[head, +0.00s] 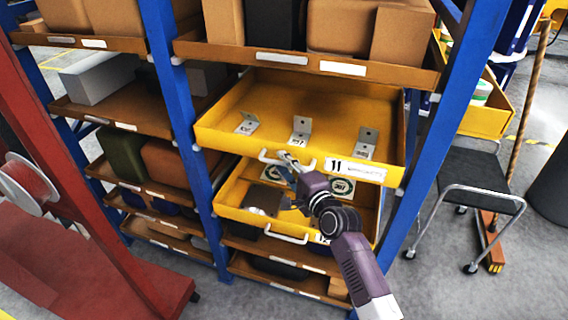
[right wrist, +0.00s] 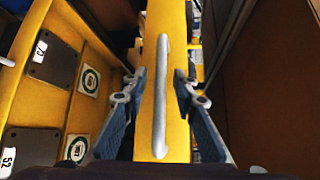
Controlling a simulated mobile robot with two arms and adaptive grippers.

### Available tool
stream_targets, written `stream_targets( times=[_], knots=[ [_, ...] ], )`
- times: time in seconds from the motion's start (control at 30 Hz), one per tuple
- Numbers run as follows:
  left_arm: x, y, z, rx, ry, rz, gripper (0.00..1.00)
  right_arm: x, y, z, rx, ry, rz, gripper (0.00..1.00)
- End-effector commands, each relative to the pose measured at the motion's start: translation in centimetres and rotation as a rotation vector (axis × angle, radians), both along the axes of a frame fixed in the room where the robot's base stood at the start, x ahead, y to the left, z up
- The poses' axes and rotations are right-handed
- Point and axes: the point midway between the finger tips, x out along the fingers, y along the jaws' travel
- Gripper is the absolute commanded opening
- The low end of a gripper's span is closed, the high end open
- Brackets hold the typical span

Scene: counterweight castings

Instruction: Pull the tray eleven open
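The yellow tray eleven (head: 225,137) sits in the blue rack, with "11" on its front. Its inside shows, holding several metal angle brackets (head: 301,129). Its pale bar handle (head: 267,157) is on the left half of the front. My right gripper (head: 289,163) is at the handle's right part, which it partly hides. In the right wrist view the handle (right wrist: 161,95) runs between the two spread fingers (right wrist: 155,88), with a gap visible on both sides. My left gripper is not in view.
Another yellow tray (head: 228,212) with its own handle is just below, holding plates with round labels. Blue posts (head: 186,130) flank the trays. A black step stool (head: 478,180) stands right; a red frame (head: 95,190) stands left.

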Motion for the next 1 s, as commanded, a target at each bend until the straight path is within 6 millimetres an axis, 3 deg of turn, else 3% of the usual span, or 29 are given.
stream_targets(
  times=[0.33, 0.57, 1.0],
  knots=[
    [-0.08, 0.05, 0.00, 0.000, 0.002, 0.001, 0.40, 0.25, 0.13, -0.04, -0.001, 0.000, 0.000, 0.25],
    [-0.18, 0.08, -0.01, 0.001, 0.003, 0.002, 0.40, 0.25, 0.11, -0.06, -0.001, 0.000, 0.000, 0.00],
    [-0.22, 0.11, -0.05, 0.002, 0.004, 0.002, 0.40, 0.27, 0.08, -0.13, -0.002, 0.001, 0.000, 0.00]
  ],
)
